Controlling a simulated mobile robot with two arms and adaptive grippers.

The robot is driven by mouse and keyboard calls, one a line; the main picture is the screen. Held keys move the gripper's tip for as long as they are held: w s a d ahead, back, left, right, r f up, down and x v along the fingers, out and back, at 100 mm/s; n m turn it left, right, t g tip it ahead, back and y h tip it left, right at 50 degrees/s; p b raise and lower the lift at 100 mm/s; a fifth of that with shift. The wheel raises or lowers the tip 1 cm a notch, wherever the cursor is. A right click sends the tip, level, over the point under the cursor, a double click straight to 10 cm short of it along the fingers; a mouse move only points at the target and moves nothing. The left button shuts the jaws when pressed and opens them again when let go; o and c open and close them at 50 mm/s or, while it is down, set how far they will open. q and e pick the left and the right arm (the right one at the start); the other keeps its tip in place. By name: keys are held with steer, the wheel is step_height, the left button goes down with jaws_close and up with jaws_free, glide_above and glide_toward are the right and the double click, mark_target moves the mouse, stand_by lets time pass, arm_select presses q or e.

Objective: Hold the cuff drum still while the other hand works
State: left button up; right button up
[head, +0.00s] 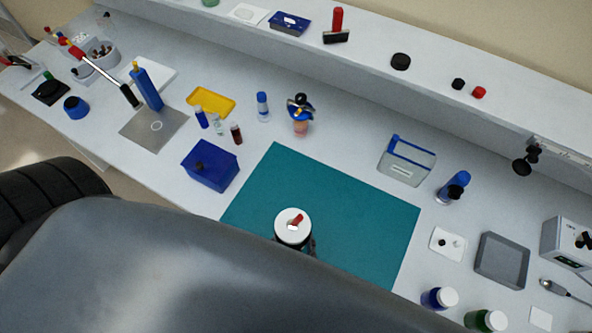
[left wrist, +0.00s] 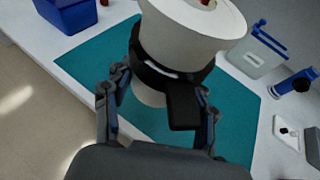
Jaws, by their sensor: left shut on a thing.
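The cuff drum (head: 288,232) stands on the teal mat (head: 345,195) near its front edge. It has a white round top with a red piece on it. In the left wrist view the drum (left wrist: 190,22) shows a white upper part, a black band and a pale lower part. My left gripper (left wrist: 158,92) is shut on the drum, with a finger on either side at the band. In the head view my dark arm hides most of the drum's lower part and the gripper. My right gripper is in neither view.
A blue box (head: 210,165) stands left of the mat. Two white-capped jars (head: 438,298) are at the lower right. Most of the mat is clear.

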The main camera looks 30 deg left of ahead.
mark_target(317, 216)
arm_select(q)
steer(key=shift+w+d+f+b, duration=0.15)
steer(key=shift+w+f+b, duration=0.85)
steer(key=shift+w+f, duration=1.8)
steer(key=shift+w+d+f+b, duration=0.1)
steer(key=shift+w+f+b, duration=0.8)
steer(key=shift+w+f, duration=0.65)
steer(key=shift+w+d+f+b, duration=0.1)
steer(key=shift+w+f+b, duration=0.8)
steer(key=shift+w+f, duration=0.6)
steer(key=shift+w+r, duration=0.15)
steer(key=shift+w, duration=0.05)
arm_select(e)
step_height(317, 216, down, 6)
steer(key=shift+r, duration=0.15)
arm_select(q)
steer(key=shift+w+f, duration=0.55)
steer(key=shift+w, duration=0.15)
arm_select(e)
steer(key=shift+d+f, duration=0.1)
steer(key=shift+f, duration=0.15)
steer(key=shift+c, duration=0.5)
